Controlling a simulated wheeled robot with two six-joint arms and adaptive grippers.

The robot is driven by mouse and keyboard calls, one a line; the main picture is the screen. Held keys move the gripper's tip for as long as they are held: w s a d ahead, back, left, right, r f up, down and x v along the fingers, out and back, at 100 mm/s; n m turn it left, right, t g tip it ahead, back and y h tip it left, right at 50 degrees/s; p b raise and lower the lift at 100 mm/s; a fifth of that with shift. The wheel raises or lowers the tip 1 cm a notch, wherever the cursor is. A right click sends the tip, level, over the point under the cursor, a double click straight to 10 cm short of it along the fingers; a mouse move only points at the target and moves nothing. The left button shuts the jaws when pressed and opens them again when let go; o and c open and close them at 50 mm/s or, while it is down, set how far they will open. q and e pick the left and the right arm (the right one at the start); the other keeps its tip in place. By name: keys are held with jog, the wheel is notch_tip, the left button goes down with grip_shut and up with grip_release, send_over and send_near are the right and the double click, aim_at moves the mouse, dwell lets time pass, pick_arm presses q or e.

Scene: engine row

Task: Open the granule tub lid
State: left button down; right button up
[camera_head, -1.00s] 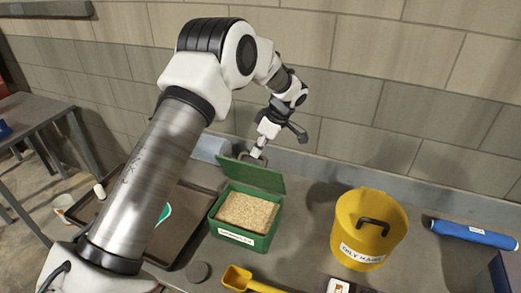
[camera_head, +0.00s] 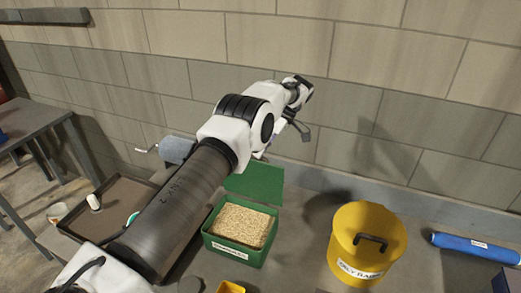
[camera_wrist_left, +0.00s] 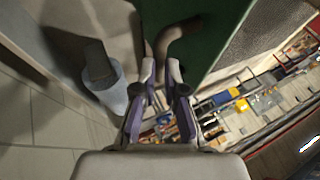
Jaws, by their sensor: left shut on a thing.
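The green granule tub (camera_head: 236,256) stands on the bench, full of pale granules (camera_head: 241,226). Its green lid (camera_head: 258,185) is raised at the back edge, standing steeply up. In the left wrist view the lid (camera_wrist_left: 215,25) fills the top, with a curved handle (camera_wrist_left: 175,38) on it. My left gripper (camera_wrist_left: 162,70) is shut on that handle. My right gripper is not in view.
A yellow bucket (camera_head: 345,245) stands right of the tub, with a blue roll (camera_head: 475,248) farther right. A yellow scoop (camera_head: 231,287) lies in front of the tub. A dark tray (camera_head: 125,192) is to the left, partly behind my arm. A block wall rises behind the bench.

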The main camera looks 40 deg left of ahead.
pick_arm(q)
jog(key=shift+s+d+f, duration=0.1)
jog(key=shift+s+f, duration=0.05)
jog(key=shift+f, duration=0.4)
jog(key=shift+s+d+f, duration=0.1)
jog(key=shift+f, duration=0.45)
jog(key=c, duration=1.2)
grip_release()
jog(key=shift+w+f, duration=0.15)
jog(key=shift+g, duration=0.3)
jog(key=r, duration=1)
jog(key=shift+w+a+r, duration=0.1)
jog(key=shift+w+a, duration=0.15)
jog(key=shift+w, duration=0.1)
jog(key=shift+s, duration=0.1)
